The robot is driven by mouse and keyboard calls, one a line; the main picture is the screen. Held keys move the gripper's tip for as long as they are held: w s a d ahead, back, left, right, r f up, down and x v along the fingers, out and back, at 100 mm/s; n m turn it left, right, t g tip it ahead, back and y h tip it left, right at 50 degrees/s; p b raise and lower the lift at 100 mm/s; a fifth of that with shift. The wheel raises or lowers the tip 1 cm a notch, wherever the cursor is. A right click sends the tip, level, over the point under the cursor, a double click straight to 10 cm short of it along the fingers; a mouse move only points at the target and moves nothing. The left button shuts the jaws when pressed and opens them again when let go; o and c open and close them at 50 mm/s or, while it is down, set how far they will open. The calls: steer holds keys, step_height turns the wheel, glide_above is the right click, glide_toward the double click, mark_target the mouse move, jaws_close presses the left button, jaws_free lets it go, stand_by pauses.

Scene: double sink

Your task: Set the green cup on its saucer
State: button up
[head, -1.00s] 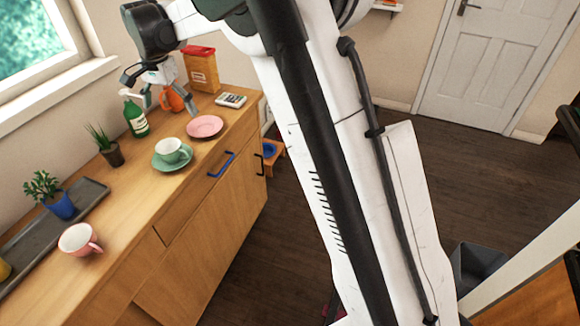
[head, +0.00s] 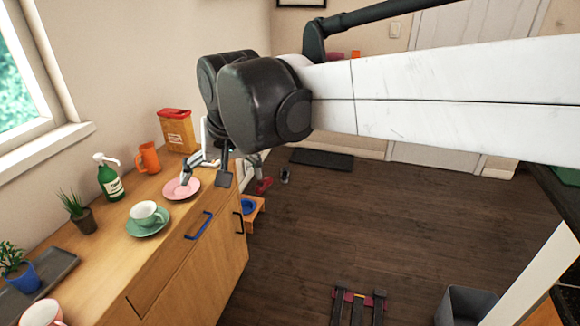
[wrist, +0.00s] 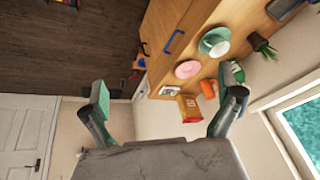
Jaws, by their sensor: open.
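The green cup (head: 146,211), pale inside, stands upright and appears to rest on the green saucer (head: 150,234) on the wooden counter. The wrist view also shows the cup (wrist: 220,47) and the saucer (wrist: 204,42). My gripper (wrist: 165,95) is open, with its two fingers wide apart and nothing held between them. In the head view my gripper (head: 198,172) is partly hidden by my arm and overlaps the edge of the pink saucer. It is apart from the cup, farther along the counter.
A pink saucer (head: 178,190), green bottle (head: 109,178), orange mug (head: 149,158) and red-topped box (head: 177,130) stand beyond the cup. A small plant (head: 78,214) is left of it. A pink cup (head: 42,315) is at the near end. Open floor (head: 330,220) lies right of the cabinet.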

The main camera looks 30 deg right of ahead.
steer(key=s+d+f+n+t, duration=0.1)
steer(key=s+d+f, duration=0.1)
steer(key=s, duration=0.4)
steer(key=s+d+f+n+t, duration=0.1)
steer(key=s+d+f, duration=0.1)
steer(key=s+f, duration=0.2)
steer(key=s, duration=0.3)
steer(key=shift+s+f+n, duration=0.3)
steer(key=shift+n, duration=0.1)
steer(key=shift+f, duration=0.15)
